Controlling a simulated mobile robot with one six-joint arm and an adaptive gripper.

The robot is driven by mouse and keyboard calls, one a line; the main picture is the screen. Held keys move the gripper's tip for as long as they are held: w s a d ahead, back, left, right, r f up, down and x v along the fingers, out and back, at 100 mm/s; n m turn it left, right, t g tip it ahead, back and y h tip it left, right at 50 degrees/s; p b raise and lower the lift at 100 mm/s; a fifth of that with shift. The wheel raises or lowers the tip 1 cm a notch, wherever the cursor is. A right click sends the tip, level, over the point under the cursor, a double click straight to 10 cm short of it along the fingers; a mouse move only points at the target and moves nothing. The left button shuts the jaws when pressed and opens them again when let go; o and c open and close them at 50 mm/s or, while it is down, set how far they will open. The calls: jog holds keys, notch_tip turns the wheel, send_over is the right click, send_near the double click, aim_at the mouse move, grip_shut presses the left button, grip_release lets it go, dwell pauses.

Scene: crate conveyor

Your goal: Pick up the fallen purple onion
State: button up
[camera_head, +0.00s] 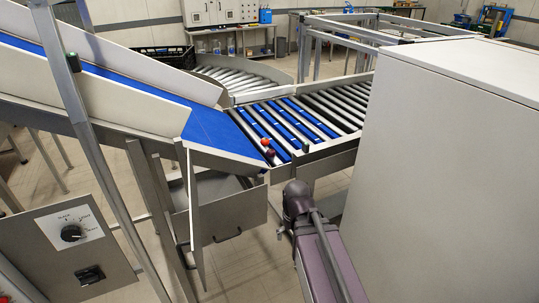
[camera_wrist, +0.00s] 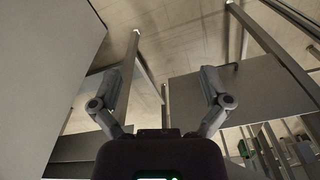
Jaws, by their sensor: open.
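A small dark red-purple round thing (camera_head: 269,152), which looks like the purple onion, lies at the low end of the blue belt, where it meets the rollers. It is too small to be sure of. My gripper (camera_wrist: 163,72) is open in the wrist view, with its two fingers spread wide and nothing between them. The wrist view shows floor and metal frames beyond the fingers, and no onion. In the head view my purple-grey arm reaches up in front of the conveyor, and the gripper cannot be made out there.
An orange-red round thing (camera_head: 265,141) lies beside the dark one, and a small dark green thing (camera_head: 305,147) sits further right. The blue sloping belt (camera_head: 205,125) has raised side walls. A grey drawer front (camera_head: 235,215) hangs below. A large pale cabinet (camera_head: 440,180) stands close on the right.

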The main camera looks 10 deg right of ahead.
jog(key=w+n+t+y+b, duration=0.1)
jog(key=w+n+t+b, duration=0.35)
jog(key=w, duration=1.25)
jog(key=m+t+b, duration=0.1)
jog(key=m+t, duration=0.1)
jog(key=t, duration=0.7)
send_near(272, 154)
jog(key=shift+v, duration=0.75)
jog(key=shift+w, duration=0.15)
jog(key=b+x, duration=0.3)
jog(key=x, duration=0.4)
jog(key=shift+w+a+f, duration=0.1)
jog(key=shift+w+f, duration=0.15)
jog(key=shift+w, duration=0.35)
jog(key=shift+b+x, duration=1.1)
jog(key=shift+x, duration=1.55)
